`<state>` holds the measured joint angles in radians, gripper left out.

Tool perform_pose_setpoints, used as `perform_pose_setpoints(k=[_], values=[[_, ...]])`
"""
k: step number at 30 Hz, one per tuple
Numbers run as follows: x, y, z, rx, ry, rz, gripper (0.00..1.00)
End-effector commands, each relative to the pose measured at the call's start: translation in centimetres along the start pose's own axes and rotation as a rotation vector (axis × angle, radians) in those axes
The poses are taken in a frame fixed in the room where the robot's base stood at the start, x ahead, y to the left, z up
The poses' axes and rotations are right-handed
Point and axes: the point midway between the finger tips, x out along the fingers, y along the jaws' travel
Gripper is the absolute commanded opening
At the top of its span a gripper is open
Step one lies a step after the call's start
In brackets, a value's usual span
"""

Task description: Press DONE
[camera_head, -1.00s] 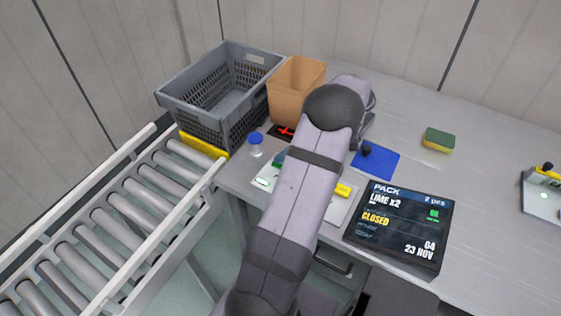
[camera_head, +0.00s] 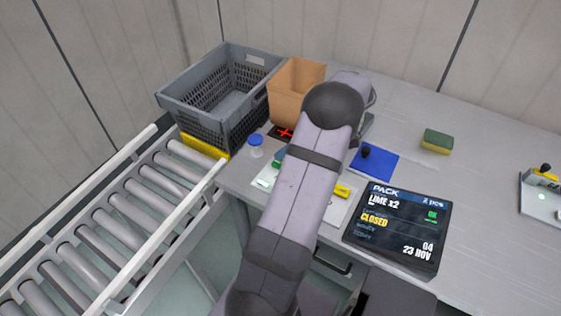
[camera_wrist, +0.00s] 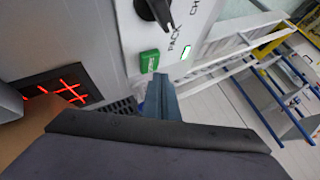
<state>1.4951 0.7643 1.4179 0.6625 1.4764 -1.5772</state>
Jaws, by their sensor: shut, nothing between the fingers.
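A green button (camera_wrist: 149,61) sits on a pale control panel (camera_wrist: 118,32) in the wrist view. I cannot read the word DONE on it. A black rotary knob (camera_wrist: 156,12) is just above it, beside the words PACK and CHECK, partly cut off. My gripper (camera_wrist: 160,82) is shut and empty, its blue-grey fingertips pointing at the panel just below and right of the button. I cannot tell whether they touch anything.
A screen (camera_head: 397,229) reads PACK, LIME x2, CLOSED, OK. A grey crate (camera_head: 190,108), tan bin (camera_head: 290,95), blue-capped jar (camera_head: 255,147), blue mat (camera_head: 382,166) and sponge (camera_head: 438,141) stand around. A red-cross display (camera_wrist: 62,88) lies left. A roller conveyor (camera_head: 110,222) is at left.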

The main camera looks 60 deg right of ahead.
Motion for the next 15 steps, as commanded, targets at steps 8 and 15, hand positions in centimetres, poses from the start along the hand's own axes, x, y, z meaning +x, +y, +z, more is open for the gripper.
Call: perform_pose_setpoints(k=[8, 15], values=[[-0.2, -0.1, -0.2, 0.000, 0.000, 0.000, 0.00], [-1.5, -1.1, -1.1, 0.000, 0.000, 0.000, 0.00]])
